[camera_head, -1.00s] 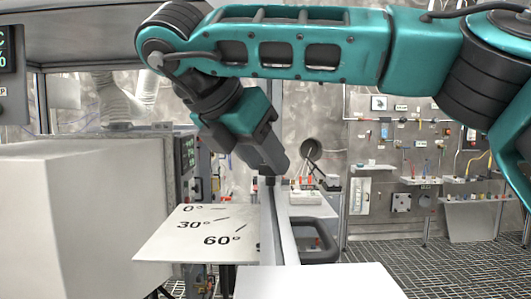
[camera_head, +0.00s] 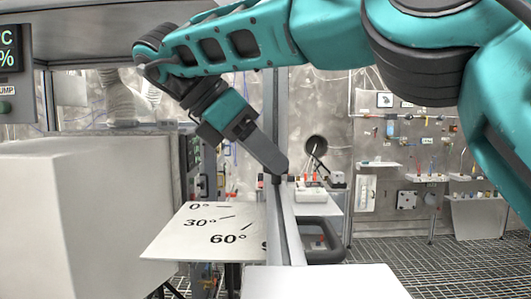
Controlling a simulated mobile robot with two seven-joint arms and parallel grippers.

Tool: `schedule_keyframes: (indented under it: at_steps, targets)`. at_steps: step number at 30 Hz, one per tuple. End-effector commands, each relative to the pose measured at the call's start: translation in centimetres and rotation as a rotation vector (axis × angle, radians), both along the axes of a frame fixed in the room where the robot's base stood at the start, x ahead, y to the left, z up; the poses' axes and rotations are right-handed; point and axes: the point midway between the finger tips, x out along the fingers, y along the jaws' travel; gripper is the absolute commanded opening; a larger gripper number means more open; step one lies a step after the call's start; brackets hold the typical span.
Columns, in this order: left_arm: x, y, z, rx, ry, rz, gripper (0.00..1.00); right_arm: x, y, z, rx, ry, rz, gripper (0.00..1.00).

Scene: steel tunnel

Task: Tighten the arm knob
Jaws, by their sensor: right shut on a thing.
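My right arm reaches in from the right, and its gripper (camera_head: 277,178) is at the far end of a long grey metal arm (camera_head: 286,235). The gripper is tilted, pointing down and to the right. It is shut on a small dark part at the top of this metal arm, which I take to be the arm knob; the fingers hide most of it. Beside the metal arm on the left is a white angle plate (camera_head: 178,243) marked 0°, 30° and 60°. The metal arm covers the plate's right edge. My left gripper is not in view.
A large pale box (camera_head: 110,215) fills the left side. A white panel (camera_head: 325,283) lies at the bottom centre. A black loop handle (camera_head: 325,240) is right of the metal arm. A tool wall (camera_head: 420,150) stands at the back right, above open grated floor (camera_head: 440,258).

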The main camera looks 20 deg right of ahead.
Motion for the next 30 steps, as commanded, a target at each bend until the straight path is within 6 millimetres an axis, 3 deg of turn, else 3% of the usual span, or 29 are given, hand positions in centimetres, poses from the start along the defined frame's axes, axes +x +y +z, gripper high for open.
schedule_keyframes:
  at_steps: [9,10,18,30]
  targets:
    - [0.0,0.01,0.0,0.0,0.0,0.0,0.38,-0.01,0.04,-0.05,0.001,0.003,0.0,0.1]
    - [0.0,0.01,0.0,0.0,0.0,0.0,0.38,-0.02,0.04,-0.06,0.001,0.004,0.001,0.41]
    - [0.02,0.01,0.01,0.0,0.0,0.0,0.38,-0.01,0.01,-0.06,0.001,0.003,0.0,0.66]
    - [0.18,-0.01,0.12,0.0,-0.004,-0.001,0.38,0.05,-0.03,-0.01,0.0,-0.001,0.001,0.66]
